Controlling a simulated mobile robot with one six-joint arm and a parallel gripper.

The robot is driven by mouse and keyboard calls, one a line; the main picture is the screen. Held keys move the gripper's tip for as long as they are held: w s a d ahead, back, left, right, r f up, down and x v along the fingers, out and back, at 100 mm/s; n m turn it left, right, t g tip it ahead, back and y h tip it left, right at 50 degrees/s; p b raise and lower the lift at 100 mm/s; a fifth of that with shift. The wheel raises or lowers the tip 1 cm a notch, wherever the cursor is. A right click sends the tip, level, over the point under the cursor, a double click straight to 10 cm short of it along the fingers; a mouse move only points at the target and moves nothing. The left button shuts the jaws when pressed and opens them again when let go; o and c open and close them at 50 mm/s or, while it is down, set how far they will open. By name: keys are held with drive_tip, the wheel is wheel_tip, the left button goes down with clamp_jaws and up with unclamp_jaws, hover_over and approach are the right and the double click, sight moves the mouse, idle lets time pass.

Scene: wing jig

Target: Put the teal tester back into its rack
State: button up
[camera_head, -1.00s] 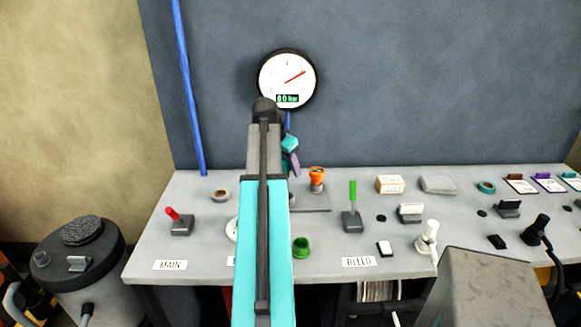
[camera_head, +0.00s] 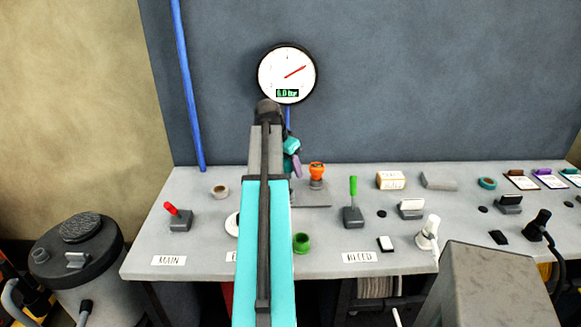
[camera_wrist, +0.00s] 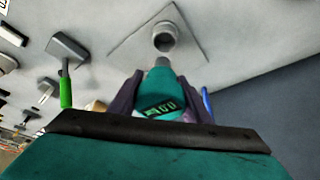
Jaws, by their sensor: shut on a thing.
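The teal tester (camera_wrist: 160,92), with a small dark display, is held between the purple fingers of my gripper (camera_wrist: 163,100). In the wrist view its narrow tip points toward a grey round socket (camera_wrist: 164,38) on a flat square plate (camera_wrist: 125,50). The tip appears close below the socket in the picture; I cannot tell whether they touch. In the head view the tester (camera_head: 291,145) and a purple finger (camera_head: 297,167) show just right of my arm, which hides the rest. I cannot tell which fixture is the tester's rack.
An orange-topped fitting (camera_head: 316,171) stands right of my gripper. The green bleed lever (camera_head: 353,200), red main lever (camera_head: 171,209) and green cup (camera_head: 302,243) are on the bench (camera_head: 210,255). A round gauge (camera_head: 287,74) hangs on the wall behind.

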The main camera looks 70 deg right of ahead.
drive_tip(key=b, duration=0.2)
hover_over(291, 189)
drive_tip(key=shift+a+f, duration=0.2)
drive_tip(key=shift+f, duration=2.1)
drive_tip(key=shift+f+b, duration=0.55)
drive_tip(key=shift+f, duration=1.35)
idle(0.4)
drive_tip(key=o, duration=1.2)
drive_tip(key=shift+a, duration=0.1)
drive_tip(key=shift+w+r, duration=0.1)
drive_tip(key=shift+r, duration=0.05)
drive_tip(key=shift+b+v, duration=1.05)
drive_tip(key=shift+v, duration=5.75)
drive_tip(key=shift+a, duration=0.1)
